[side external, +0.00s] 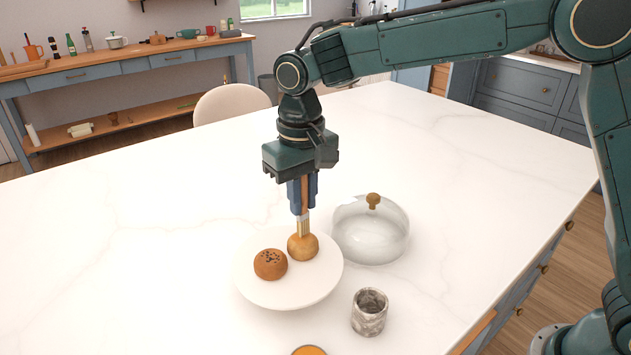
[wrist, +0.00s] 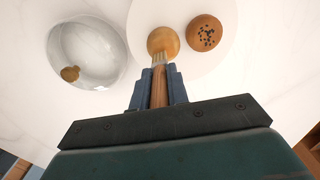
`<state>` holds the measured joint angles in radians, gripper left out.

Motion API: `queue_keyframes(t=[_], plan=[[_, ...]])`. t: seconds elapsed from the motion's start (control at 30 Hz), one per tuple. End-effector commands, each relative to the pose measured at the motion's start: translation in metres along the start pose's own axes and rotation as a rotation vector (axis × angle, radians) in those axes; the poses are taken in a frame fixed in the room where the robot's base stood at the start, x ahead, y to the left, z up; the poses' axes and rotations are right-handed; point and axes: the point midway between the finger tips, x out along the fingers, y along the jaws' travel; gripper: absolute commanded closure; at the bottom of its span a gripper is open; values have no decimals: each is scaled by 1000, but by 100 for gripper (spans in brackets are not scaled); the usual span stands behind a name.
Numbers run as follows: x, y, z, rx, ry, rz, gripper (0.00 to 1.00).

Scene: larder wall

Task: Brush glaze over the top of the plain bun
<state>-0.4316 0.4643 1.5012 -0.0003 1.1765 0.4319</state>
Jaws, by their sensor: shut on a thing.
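My gripper (side external: 303,196) is shut on a brush (side external: 304,226) with a wooden handle and pale bristles, held upright. In the wrist view the gripper (wrist: 159,84) grips the brush handle (wrist: 159,90). The plain bun (side external: 302,247) is light golden brown and sits on a white plate (side external: 300,293). The bristle tips are over the plain bun and appear to touch its top. The plain bun also shows in the wrist view (wrist: 162,40), partly covered by the bristles. A darker bun with dark specks (side external: 270,264) sits beside it on the plate. An orange-filled bowl (side external: 309,350) is cut off at the bottom edge.
A glass dome with a wooden knob (side external: 371,240) stands right of the plate, also in the wrist view (wrist: 88,50). A grey marbled cup (side external: 369,312) stands in front of it. The white worktop (side external: 130,230) is clear at left.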

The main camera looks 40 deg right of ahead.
Motion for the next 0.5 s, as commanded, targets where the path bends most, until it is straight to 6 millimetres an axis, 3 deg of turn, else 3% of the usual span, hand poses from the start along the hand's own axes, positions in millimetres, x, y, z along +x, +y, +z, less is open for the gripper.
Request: queue_keyframes(t=[0.27,0.5], plan=[[0,0,-3,0,0,0,100],[0,0,5,0,1,0,100]])
